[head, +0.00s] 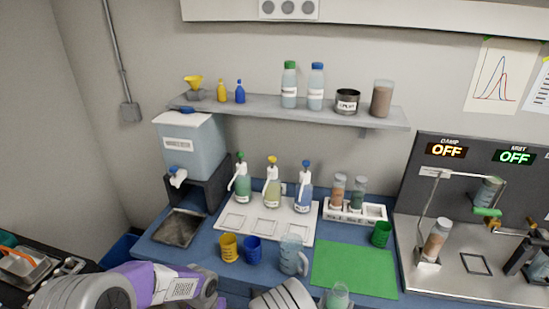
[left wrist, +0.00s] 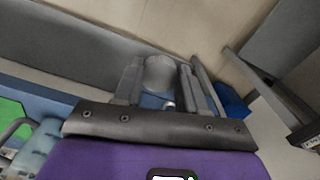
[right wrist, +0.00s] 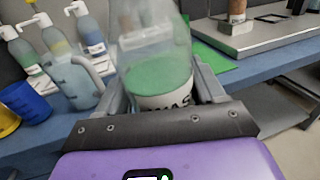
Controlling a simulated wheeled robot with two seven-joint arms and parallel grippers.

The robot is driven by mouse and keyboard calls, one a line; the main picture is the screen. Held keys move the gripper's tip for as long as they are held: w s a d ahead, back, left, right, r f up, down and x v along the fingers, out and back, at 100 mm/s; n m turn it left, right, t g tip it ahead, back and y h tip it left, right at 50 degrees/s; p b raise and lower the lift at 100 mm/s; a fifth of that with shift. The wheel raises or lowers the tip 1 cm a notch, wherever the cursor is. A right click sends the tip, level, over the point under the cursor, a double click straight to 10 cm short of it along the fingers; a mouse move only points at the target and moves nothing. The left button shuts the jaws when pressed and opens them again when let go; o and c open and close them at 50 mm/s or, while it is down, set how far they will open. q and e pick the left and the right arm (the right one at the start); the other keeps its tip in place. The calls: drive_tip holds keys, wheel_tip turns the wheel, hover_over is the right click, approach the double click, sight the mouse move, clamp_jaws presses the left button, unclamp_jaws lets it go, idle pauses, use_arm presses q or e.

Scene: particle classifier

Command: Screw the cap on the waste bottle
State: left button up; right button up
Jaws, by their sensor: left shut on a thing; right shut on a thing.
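The waste bottle (right wrist: 160,70) is a clear bottle with green liquid and a white label partly reading "WAS". My right gripper (right wrist: 165,90) is shut around its lower part and holds it roughly upright. The top of the bottle is cut off in the right wrist view. In the head view the bottle (head: 338,297) shows at the bottom edge, in front of the green mat, with no cap visible on it. My left gripper (left wrist: 160,80) is shut on a pale grey rounded piece (left wrist: 160,72), which looks like the cap. It is apart from the bottle.
A green mat (head: 350,270) lies on the blue bench. A clear pitcher (head: 291,256), blue cup (head: 253,250), yellow cup (head: 228,248) and green cup (head: 381,234) stand around it. Pump bottles stand on a white tray (head: 262,234) behind. A metal device (head: 470,270) is at the right.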

idle(0.4)
drive_tip(key=w+a+f+n+t+y, duration=0.1)
drive_tip(key=w+a+f+n+y, duration=0.1)
drive_tip(key=a+n+y, duration=0.6)
drive_tip(key=a+y, duration=0.4)
drive_tip(key=a, duration=0.1)
drive_tip(key=shift+a+t, duration=0.25)
drive_tip(key=shift+t, duration=0.15)
use_arm(q)
drive_tip(key=shift+w, duration=0.1)
drive_tip(key=w+d+r+n, duration=0.2)
drive_tip(key=d+r, duration=0.8)
drive_tip(key=w+d+r+n, duration=0.2)
drive_tip(key=d+r+n, duration=0.1)
drive_tip(key=d+r, duration=0.7)
drive_tip(key=shift+w+d+r, duration=0.15)
drive_tip(key=shift+w+d, duration=0.2)
drive_tip(key=shift+d, duration=0.4)
drive_tip(key=shift+f, duration=2)
